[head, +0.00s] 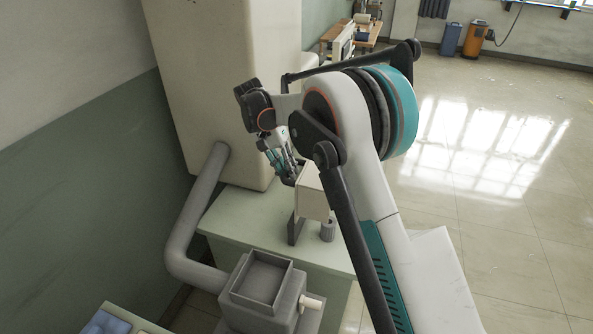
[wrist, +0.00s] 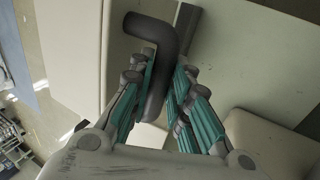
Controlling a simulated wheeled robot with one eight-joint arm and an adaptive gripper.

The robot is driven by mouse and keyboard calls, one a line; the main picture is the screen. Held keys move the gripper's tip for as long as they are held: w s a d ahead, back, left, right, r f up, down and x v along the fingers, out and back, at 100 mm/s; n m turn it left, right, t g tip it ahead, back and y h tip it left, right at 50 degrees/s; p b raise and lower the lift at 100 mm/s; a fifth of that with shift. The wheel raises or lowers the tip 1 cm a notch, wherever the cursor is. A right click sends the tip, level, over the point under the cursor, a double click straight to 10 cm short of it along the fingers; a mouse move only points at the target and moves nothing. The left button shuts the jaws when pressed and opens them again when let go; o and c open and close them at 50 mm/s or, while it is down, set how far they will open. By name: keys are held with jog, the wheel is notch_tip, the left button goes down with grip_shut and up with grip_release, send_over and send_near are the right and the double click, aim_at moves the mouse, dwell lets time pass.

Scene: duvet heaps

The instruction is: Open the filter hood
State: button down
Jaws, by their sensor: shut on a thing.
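What looks like the filter hood (head: 314,200) is a small cream box on the pale green cabinet top, partly hidden by my arm. Its dark grey bent handle (wrist: 152,28) runs between my gripper's fingers in the wrist view. My gripper (head: 288,177), with teal fingers, is at the hood's upper left side. In the wrist view my gripper (wrist: 166,65) has its fingers closed around the handle. The handle's lower end is hidden near the gripper's base. The hood's hinge cannot be made out.
A large cream housing (head: 225,80) stands behind the cabinet (head: 235,220). A thick grey pipe (head: 190,220) runs down from it to a grey open-topped box (head: 262,283) in front. A dark upright piece (head: 295,230) stands beside the hood. Open floor (head: 500,210) lies at right.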

jog(key=shift+w+a+f+h, duration=0.15)
jog(key=shift+a+f+h, duration=0.1)
jog(key=shift+a, duration=0.15)
jog(key=shift+w+a+f+h, duration=0.1)
jog(key=shift+w+a+h, duration=0.05)
jog(key=shift+a+h, duration=0.15)
jog(key=c, duration=1.5)
grip_release()
jog(key=shift+w, duration=0.1)
jog(key=shift+r, duration=0.1)
jog(key=v, duration=1.2)
jog(key=shift+w, duration=0.15)
jog(key=shift+d, duration=0.1)
